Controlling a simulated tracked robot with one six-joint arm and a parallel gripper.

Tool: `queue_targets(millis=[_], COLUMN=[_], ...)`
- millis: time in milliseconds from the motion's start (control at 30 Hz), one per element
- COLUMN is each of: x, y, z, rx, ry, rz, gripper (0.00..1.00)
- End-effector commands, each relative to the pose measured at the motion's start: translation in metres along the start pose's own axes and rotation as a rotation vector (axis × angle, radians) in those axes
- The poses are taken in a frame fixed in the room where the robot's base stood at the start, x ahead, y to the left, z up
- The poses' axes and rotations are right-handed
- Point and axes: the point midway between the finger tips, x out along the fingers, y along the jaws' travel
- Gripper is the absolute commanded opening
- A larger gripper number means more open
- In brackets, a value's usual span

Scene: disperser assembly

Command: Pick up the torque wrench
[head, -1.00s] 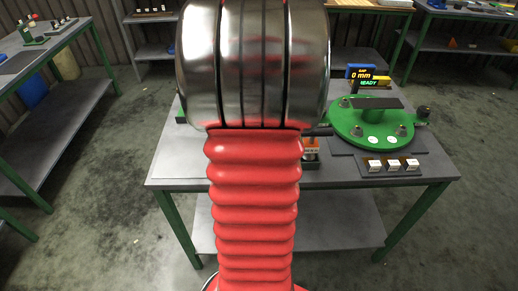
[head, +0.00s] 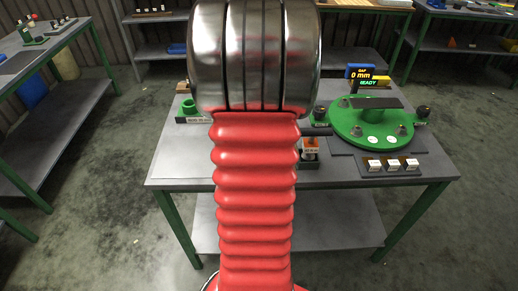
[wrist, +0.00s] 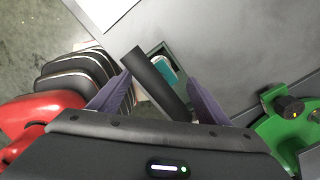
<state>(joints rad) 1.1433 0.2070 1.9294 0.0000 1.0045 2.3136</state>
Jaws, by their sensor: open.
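In the wrist view, a black cylindrical bar (wrist: 152,78), which looks like the torque wrench handle, runs slantwise between the two purple fingers of my gripper (wrist: 158,77). My gripper is open, with one finger on each side of the bar; I cannot tell whether either touches it. The bar's lower end is hidden behind the gripper body. In the head view my arm hides the gripper; a short dark bar (head: 318,132) shows just right of the arm, possibly the same wrench.
A teal item (wrist: 166,69) sits in a recess beside the bar. On the grey workbench (head: 335,180) stand a green round fixture (head: 348,128), a "READY" display (head: 360,76) and white-topped blocks (head: 393,164). A green ring part (head: 189,107) sits at the left. The front left bench top is clear.

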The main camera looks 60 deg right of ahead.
Motion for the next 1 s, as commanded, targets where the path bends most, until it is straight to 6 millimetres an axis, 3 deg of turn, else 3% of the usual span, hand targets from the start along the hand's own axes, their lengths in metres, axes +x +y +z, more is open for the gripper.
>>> queue_targets(millis=[300,867,1000], x=[0.037,0.038,0.038], y=[-0.001,-0.001,-0.001], z=[-0.001,0.0,0.0], rx=[0.0,-0.001,-0.001], ry=[0.002,0.0,0.0], rz=[0.002,0.0,0.0], gripper=[0.7,0.7,0.61])
